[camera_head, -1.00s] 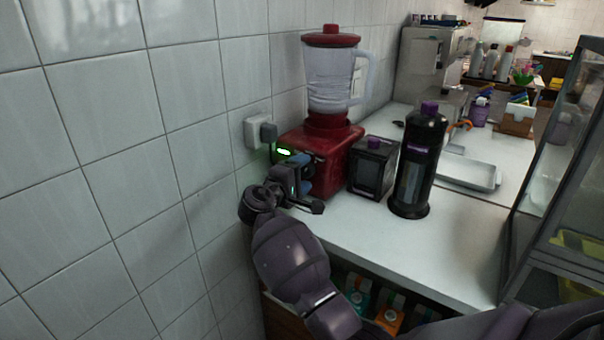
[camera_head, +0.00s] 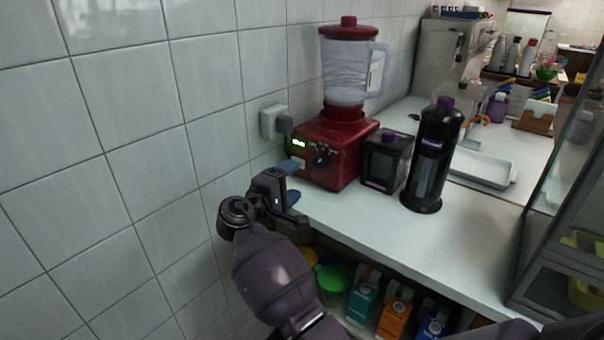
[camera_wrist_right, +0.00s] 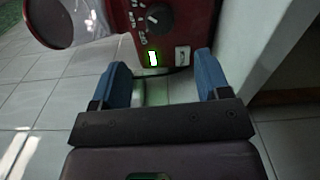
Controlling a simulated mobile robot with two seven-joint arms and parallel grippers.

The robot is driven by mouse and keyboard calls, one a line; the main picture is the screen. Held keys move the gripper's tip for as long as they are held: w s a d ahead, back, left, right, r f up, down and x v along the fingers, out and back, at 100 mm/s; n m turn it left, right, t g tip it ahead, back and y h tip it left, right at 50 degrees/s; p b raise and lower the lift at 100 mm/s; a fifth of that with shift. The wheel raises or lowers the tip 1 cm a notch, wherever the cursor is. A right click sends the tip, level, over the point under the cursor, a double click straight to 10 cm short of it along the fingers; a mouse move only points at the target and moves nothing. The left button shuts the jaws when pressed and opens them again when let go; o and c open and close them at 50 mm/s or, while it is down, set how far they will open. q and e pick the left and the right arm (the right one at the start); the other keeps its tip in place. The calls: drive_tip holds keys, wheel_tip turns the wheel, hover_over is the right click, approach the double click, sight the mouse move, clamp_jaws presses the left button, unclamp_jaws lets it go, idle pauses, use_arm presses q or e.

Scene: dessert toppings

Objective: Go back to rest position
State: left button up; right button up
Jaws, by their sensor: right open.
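My right gripper (camera_head: 293,180) is at the left end of the counter, in front of the red blender base. Its two blue fingers are apart with nothing between them, as the right wrist view (camera_wrist_right: 163,85) also shows. The red blender (camera_head: 338,152) stands against the tiled wall with its clear jug and red lid on. Its green display (camera_head: 298,142) is lit, and the lit display and dial (camera_wrist_right: 158,15) show beyond the fingers in the wrist view. The gripper is apart from the blender's front face. My left gripper is not in view.
A small black box-shaped container (camera_head: 385,163) and a tall black bottle (camera_head: 432,158) stand right of the blender. A metal tray (camera_head: 483,170) lies behind them. A glass cabinet (camera_head: 570,200) bounds the right. Cartons (camera_head: 397,312) sit on a shelf below the counter.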

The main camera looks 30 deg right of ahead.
drive_tip(key=shift+s+a, duration=0.2)
drive_tip(key=shift+a, duration=0.25)
drive_tip(key=w+a+t+y, duration=0.5)
drive_tip(key=a+t+y, duration=0.1)
drive_tip(key=t+y, duration=0.15)
drive_tip(key=s+f+t+y+p, duration=0.2)
drive_tip(key=s+f+y, duration=0.3)
drive_tip(key=s+y, duration=0.25)
use_arm(q)
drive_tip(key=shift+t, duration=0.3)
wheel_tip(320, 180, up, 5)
drive_tip(key=p, duration=0.4)
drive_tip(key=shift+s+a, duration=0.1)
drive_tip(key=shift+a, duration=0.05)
use_arm(e)
drive_tip(key=s+d+f+m+g, duration=0.1)
drive_tip(key=s+f, duration=0.4)
drive_tip(key=s, duration=0.7)
drive_tip(key=s+d+f+m+g+y, duration=0.1)
drive_tip(key=s+f, duration=0.5)
drive_tip(key=s, duration=0.6)
drive_tip(key=s+d+f+m+g, duration=0.2)
drive_tip(key=s+f, duration=0.3)
drive_tip(key=s, duration=0.7)
drive_tip(key=shift+s+d+f+g+y, duration=0.2)
drive_tip(key=shift+d+f+g+y, duration=0.15)
drive_tip(key=shift+d+g, duration=0.5)
